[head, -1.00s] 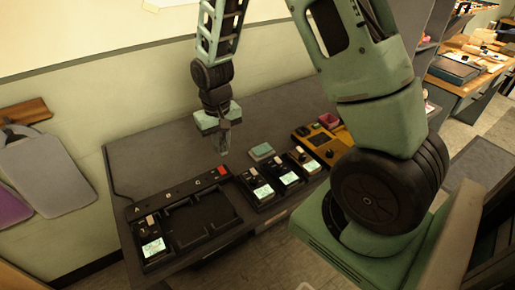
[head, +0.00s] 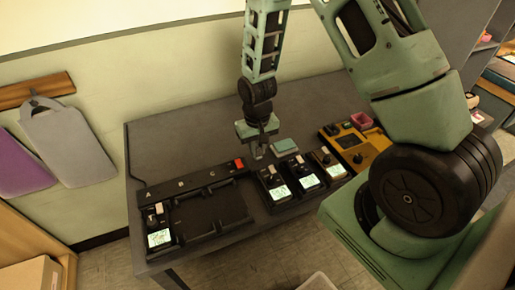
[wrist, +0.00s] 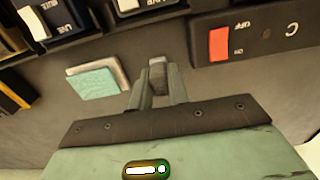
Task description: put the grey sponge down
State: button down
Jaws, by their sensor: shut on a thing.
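My gripper (wrist: 157,92) points down over the dark grey table, just right of the red switch in the head view, where it also shows (head: 259,154). Its fingers are shut on a small grey block, which I take as the grey sponge (wrist: 158,66). Only the end of the sponge shows between the fingertips. I cannot tell whether it touches the tabletop. In the head view the sponge is too small to make out clearly.
A teal-topped block (wrist: 95,82) lies close beside the gripper. A black dock with a red switch (head: 239,163) stands to the left. Several black devices with lit labels (head: 307,176) and a yellow device (head: 352,146) stand to the right. The table's back (head: 190,135) is clear.

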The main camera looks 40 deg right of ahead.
aim_at(257, 146)
jog(key=shift+f, duration=0.4)
jog(key=shift+f, duration=0.1)
jog(key=c, duration=1.3)
grip_release()
jog(key=shift+c, duration=0.2)
notch_tip(257, 146, up, 12)
jog(key=shift+f+b, duration=0.2)
jog(key=shift+b, duration=0.35)
jog(key=s+a+r+n, duration=0.3)
jog(key=s+a+r, duration=0.15)
jog(key=a, duration=0.25)
jog(key=s+a+r+n, duration=0.3)
jog(key=s+a, duration=0.3)
jog(key=a, duration=0.1)
jog(key=s+a+r+n, duration=0.3)
jog(key=s+a+n, duration=0.1)
jog(key=s, duration=0.7)
jog(key=shift+s+a+y, duration=0.15)
jog(key=shift+a+y, duration=0.15)
